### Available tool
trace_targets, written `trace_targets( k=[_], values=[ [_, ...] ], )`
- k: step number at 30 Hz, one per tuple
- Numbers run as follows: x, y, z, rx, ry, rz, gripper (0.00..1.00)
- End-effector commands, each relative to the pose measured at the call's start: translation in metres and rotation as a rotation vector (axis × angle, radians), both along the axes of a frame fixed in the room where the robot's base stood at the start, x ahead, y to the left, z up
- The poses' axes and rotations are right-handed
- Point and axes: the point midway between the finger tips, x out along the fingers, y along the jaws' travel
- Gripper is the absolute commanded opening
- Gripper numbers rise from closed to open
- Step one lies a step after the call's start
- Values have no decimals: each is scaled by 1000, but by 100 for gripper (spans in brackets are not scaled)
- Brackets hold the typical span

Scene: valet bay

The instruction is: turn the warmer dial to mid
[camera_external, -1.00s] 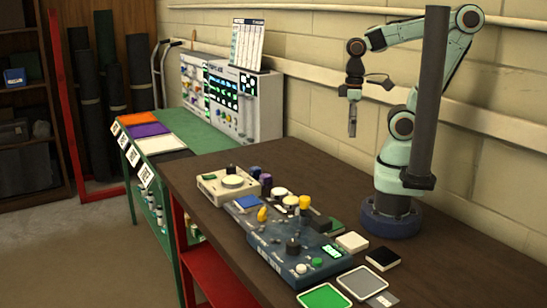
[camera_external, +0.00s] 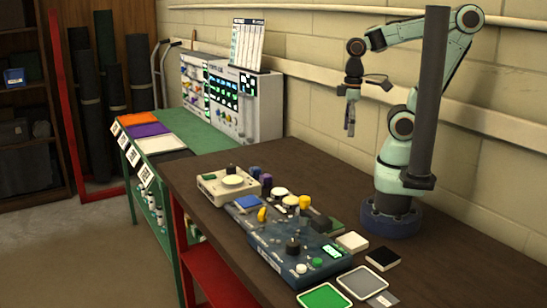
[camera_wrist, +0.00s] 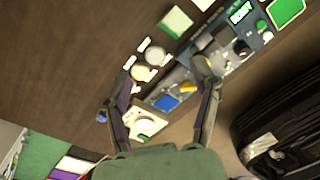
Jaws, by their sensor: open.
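A cream box with a round pale plate (camera_external: 232,181) stands at the far left part of the brown bench. A small black knob (camera_external: 232,169) is at its back edge; this may be the warmer dial, but no label is readable and its setting cannot be told. The cream box also shows in the wrist view (camera_wrist: 142,131), partly between my fingers. Another black knob (camera_external: 293,245) stands on a blue panel with a green display. My gripper (camera_external: 349,131) hangs high above the bench, apart from everything. In the wrist view my gripper (camera_wrist: 164,68) is open and empty.
The blue panel (camera_external: 268,252) carries several knobs and buttons. Small tiles, one green (camera_external: 324,298), lie near the bench's front right. A dark upright post (camera_external: 430,100) stands in front of my arm. A green table (camera_external: 205,140) with a control console (camera_external: 258,105) is behind. The bench's right side is bare.

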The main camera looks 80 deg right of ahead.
Motion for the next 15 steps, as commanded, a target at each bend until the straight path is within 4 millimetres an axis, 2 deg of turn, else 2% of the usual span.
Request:
trace_targets(
  k=[2,6,9,11,12,15],
  values=[
    [30,3,17,1,-138,99,62],
    [112,8,60,-34,-374,286,62],
    [167,5,74,-62,-461,359,62],
    [199,-1,76,-77,-498,388,62],
    [222,-6,75,-85,-519,404,62],
    [278,-25,61,-97,-554,427,62]
  ],
)
